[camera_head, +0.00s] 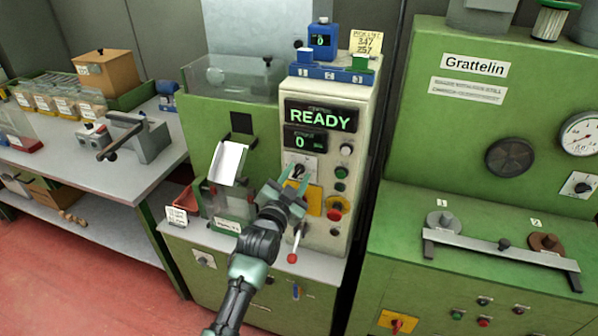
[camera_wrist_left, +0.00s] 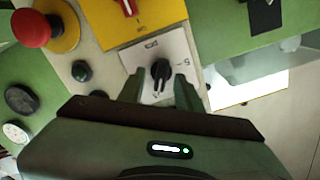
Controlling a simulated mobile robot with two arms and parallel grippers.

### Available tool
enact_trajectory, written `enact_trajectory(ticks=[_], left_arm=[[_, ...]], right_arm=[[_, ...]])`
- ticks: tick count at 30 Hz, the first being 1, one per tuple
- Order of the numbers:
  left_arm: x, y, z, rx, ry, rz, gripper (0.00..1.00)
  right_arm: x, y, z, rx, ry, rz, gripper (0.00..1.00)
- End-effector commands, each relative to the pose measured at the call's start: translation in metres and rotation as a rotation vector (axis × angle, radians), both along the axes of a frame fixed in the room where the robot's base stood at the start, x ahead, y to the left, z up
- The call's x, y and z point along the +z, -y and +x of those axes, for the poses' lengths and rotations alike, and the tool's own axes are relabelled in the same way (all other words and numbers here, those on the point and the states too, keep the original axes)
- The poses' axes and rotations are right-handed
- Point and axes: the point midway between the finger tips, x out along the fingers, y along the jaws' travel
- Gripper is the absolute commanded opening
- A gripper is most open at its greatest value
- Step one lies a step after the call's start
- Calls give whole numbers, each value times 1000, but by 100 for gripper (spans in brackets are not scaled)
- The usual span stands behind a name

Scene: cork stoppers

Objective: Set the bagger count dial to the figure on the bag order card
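The count dial, a black knob on a white plate (camera_head: 300,162), is on the pale control panel; in the left wrist view the knob (camera_wrist_left: 160,70) stands close up. My left gripper (camera_head: 294,180) is in front of the dial. Its fingers are open, one on each side of the knob in the wrist view; I cannot tell whether they touch it. The displays above show READY (camera_head: 320,117) and 0 (camera_head: 304,141). A small white card (camera_head: 176,215) stands by the red tray, its print too small to read; I cannot tell if it is the order card. My right gripper is out of view.
A red emergency button (camera_head: 335,214) on yellow, a red switch on a yellow plate (camera_wrist_left: 128,8) and a red-tipped lever (camera_head: 293,257) are near my left gripper. A yellow pick list (camera_head: 366,42) is above.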

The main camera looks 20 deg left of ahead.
Motion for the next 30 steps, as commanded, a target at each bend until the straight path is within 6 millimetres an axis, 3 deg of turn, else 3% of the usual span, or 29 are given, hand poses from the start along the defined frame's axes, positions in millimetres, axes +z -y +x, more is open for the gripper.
enact_trajectory(ticks=[4, 12, 13, 16, 17, 30], left_arm=[[0, 0, 10, 0, 0, -1, 35], [0, 0, 11, 0, 0, 0, 35], [0, 0, 11, 0, 0, 0, 32], [0, 0, 11, 0, 0, 0, 4], [0, 0, 11, 0, 0, 0, 0], [0, 0, 11, 0, -5, -79, 0]], right_arm=[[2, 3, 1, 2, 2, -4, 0], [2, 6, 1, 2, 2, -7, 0], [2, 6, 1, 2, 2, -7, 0], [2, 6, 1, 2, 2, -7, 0], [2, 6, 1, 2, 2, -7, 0], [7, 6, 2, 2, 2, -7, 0]])
